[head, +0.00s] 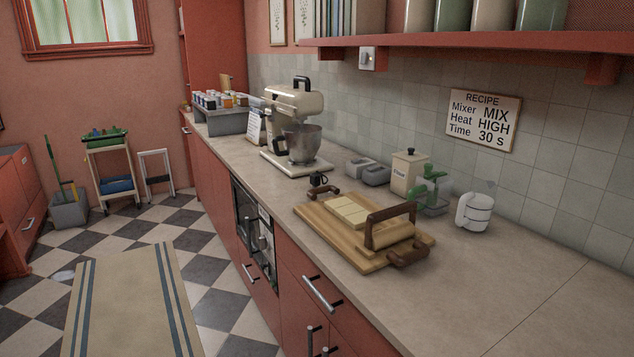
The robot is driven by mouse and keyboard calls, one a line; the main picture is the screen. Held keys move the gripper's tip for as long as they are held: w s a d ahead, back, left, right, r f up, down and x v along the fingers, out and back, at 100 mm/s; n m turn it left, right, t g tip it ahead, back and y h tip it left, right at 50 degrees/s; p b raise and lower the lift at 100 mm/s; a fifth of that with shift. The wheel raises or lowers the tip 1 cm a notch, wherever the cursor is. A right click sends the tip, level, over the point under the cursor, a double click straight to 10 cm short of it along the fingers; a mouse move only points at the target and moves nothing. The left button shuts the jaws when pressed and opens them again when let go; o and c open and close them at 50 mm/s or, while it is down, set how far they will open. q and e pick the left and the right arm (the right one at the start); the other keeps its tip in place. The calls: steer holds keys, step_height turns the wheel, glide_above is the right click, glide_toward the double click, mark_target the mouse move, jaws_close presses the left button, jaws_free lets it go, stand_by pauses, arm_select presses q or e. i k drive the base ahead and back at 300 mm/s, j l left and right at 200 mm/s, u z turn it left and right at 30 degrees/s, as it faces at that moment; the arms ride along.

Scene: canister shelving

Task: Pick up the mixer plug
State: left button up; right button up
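A cream stand mixer (296,105) with a metal bowl (300,143) stands on the counter against the tiled wall. A small dark object (318,180) lies on the counter in front of the mixer, just behind the wooden board; it may be the mixer plug, but it is too small to be sure. No cord can be clearly made out. A white wall socket (368,58) sits below the shelf. Neither of my grippers is in the head view.
Grey containers (372,174), a cream canister (408,170) and a white jar (474,212) stand along the wall. The counter's right front is clear.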

mark_target(315, 178)
steer(key=i+j+z, duration=0.1)
steer(key=i+j, duration=0.95)
steer(key=j, duration=0.25)
steer(key=l+z, duration=0.05)
